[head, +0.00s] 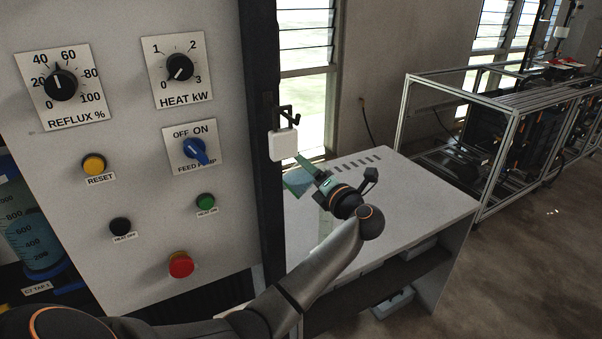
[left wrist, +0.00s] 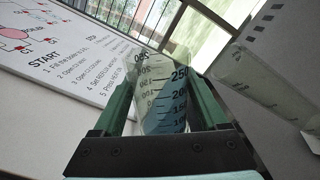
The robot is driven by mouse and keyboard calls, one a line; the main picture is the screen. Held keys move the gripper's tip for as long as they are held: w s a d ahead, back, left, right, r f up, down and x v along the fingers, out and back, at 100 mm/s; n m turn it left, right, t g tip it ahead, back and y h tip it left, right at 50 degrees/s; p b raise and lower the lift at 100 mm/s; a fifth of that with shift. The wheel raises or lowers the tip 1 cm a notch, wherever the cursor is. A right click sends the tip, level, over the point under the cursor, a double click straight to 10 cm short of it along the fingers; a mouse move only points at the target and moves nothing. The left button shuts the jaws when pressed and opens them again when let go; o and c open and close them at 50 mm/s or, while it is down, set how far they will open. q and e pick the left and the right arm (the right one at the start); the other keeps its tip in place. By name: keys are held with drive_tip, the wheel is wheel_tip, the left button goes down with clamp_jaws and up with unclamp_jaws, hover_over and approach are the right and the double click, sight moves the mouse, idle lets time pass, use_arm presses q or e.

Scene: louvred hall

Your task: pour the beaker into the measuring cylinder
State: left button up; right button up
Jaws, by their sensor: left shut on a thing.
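My left gripper (head: 303,174) is above the white-topped bench and shut on the clear beaker, whose bluish contents (head: 297,183) show beside the fingers. In the left wrist view the beaker (left wrist: 162,95) sits between the two green fingers, with dark graduations up to 250. It looks tilted there, and blue-grey liquid shows in its lower part. A clear, upright vessel, apparently the measuring cylinder (left wrist: 262,72), stands apart from the beaker at the right of that view. In the head view it is only a faint pale column (head: 325,222) below the gripper. My right gripper is not in view.
A control panel (head: 140,215) with knobs and buttons fills the left, its dark post close to the gripper. A white box (head: 283,145) hangs on that post. The bench top (head: 425,205) is clear to the right. A metal frame (head: 445,110) stands behind.

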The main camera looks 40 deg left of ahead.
use_arm(q)
drive_tip(key=shift+r+m+p, duration=0.4)
drive_tip(key=shift+r+p, duration=0.05)
drive_tip(key=shift+p, duration=0.5)
drive_tip(key=shift+w+r+m+p, duration=0.15)
drive_tip(key=shift+m+p, duration=0.25)
drive_tip(key=shift+p, duration=0.25)
drive_tip(key=shift+w+d+r+m+p, duration=0.1)
drive_tip(key=shift+r+m+p, duration=0.15)
drive_tip(key=shift+m+p, duration=0.45)
drive_tip(key=shift+w+r+m, duration=0.1)
drive_tip(key=shift+m, duration=0.4)
